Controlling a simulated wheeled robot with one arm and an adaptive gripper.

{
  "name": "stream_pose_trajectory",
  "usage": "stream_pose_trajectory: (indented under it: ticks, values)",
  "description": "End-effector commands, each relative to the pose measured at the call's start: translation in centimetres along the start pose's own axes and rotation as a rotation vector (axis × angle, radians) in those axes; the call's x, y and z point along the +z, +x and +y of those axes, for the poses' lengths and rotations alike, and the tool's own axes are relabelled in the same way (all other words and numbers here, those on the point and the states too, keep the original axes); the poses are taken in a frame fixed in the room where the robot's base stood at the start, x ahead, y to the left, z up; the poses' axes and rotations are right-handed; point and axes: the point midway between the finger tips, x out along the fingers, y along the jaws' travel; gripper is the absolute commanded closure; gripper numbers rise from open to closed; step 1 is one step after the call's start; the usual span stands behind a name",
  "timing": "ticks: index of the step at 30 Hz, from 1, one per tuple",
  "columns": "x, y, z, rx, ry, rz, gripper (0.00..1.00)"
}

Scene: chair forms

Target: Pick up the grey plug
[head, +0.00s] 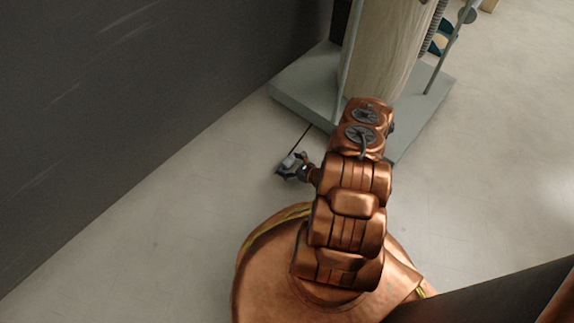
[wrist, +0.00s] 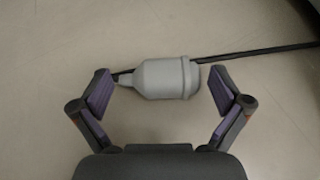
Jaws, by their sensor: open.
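The grey plug (wrist: 160,78) lies on its side on the floor in the wrist view, with a black cable running off to the right. A short dark piece also shows at its left, narrow end. My gripper (wrist: 160,90) is open, with one purple-padded finger near each end of the plug. The plug sits between the fingertips, slightly ahead of the palm; I cannot tell whether a finger touches it. In the head view the plug (head: 289,162) shows small and pale at my gripper (head: 290,168), partly hidden by it.
A grey-green platform (head: 300,95) carrying a pale upright bag (head: 385,45) and metal poles stands just beyond my arm. A dark wall (head: 120,110) runs along the left. A dark line, likely the cable (head: 302,135), runs towards the platform. The floor at right is mostly clear.

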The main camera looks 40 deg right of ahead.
Motion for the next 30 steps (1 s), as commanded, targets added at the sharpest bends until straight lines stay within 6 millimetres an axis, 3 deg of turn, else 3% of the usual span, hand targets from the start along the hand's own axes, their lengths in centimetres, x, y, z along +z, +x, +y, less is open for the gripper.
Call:
stream_pose_trajectory:
  ticks: [11, 30]
  values:
    - [0.06, 0.58, 0.01, 0.0, 0.0, 0.0, 0.01]
    - [0.05, 0.58, 0.03, 0.0, 0.0, 0.0, 0.67]
